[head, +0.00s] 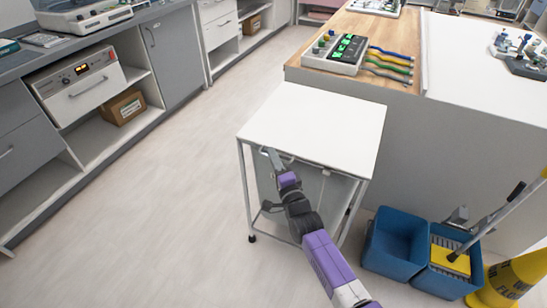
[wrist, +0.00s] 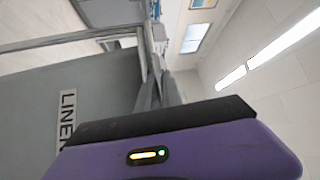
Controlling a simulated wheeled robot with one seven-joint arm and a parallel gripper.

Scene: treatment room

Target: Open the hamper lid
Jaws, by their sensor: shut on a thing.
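The hamper lid (head: 315,122) is a flat white panel on top of a metal-framed hamper (head: 243,185). It lies about level over the frame; I cannot tell whether it is slightly raised. The grey bag (wrist: 85,85) with a LINEN label (wrist: 68,118) hangs below it in the wrist view. My gripper (head: 270,155) is at the lid's near edge, left of its middle, and is shut on that edge. In the wrist view my gripper's fingers (wrist: 160,85) point away beside the bag, and their exact contact is hard to see.
A counter block (head: 440,150) stands close behind and right of the hamper. A blue mop bucket (head: 395,245) and a yellow wet-floor cone (head: 510,283) are at the lower right. Grey cabinets (head: 175,50) line the left. The floor (head: 165,190) between is clear.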

